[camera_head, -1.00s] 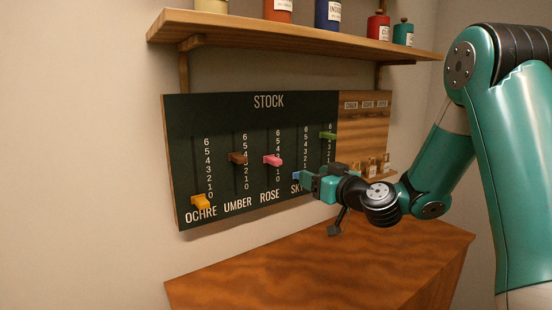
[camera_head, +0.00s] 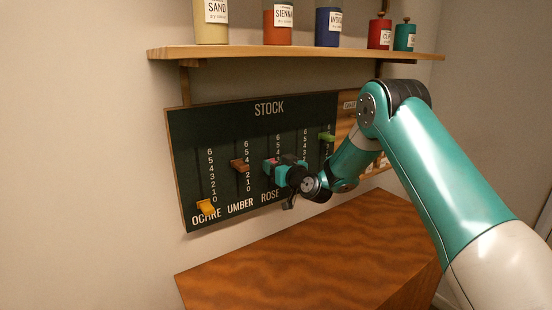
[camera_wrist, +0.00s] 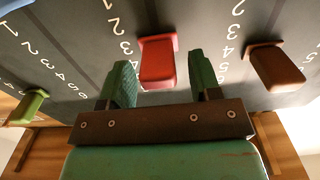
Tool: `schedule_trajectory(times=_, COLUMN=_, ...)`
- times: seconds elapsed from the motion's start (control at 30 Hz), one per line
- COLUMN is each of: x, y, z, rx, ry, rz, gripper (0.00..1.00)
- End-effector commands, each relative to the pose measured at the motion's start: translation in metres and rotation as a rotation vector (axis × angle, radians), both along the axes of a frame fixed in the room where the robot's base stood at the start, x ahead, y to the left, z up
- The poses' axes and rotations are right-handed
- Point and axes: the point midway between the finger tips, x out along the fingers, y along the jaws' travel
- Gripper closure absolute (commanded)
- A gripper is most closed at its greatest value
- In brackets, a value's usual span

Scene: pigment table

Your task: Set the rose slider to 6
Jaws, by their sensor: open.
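The rose slider (camera_wrist: 158,60) is a pink-red knob on the dark stock board (camera_head: 225,125). It stands in its slot near the middle of its scale, around the 3. In the wrist view, where the board appears upside down, it sits between the two green fingers of my gripper (camera_wrist: 161,74). The fingers are open, with a visible gap on each side of the knob. In the head view my gripper (camera_head: 275,167) is at the rose column and hides most of the knob and some of its numbers.
The brown umber slider (camera_wrist: 275,66) is beside my gripper. The green slider (camera_head: 327,136) is farther off, and the yellow ochre slider (camera_head: 206,207) is low at left. A shelf (camera_head: 290,51) with jars hangs above the board. A wooden cabinet (camera_head: 300,250) stands below.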

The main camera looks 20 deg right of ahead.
Motion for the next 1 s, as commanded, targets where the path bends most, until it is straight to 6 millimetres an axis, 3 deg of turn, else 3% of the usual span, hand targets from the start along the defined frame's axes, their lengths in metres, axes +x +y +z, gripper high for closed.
schedule_trajectory(times=0.3, x=0.003, y=0.001, z=-0.001, rx=0.0, ry=0.001, rz=0.0, gripper=0.43)
schedule_trajectory(times=0.57, x=0.002, y=0.0, z=0.0, rx=0.0, ry=0.0, rz=0.0, gripper=1.0)
schedule_trajectory(times=0.73, x=0.003, y=0.001, z=0.008, rx=0.0, ry=-0.003, rz=0.001, gripper=1.0)
schedule_trajectory(times=1.0, x=0.003, y=0.001, z=0.065, rx=-0.002, ry=-0.005, rz=0.002, gripper=1.0)
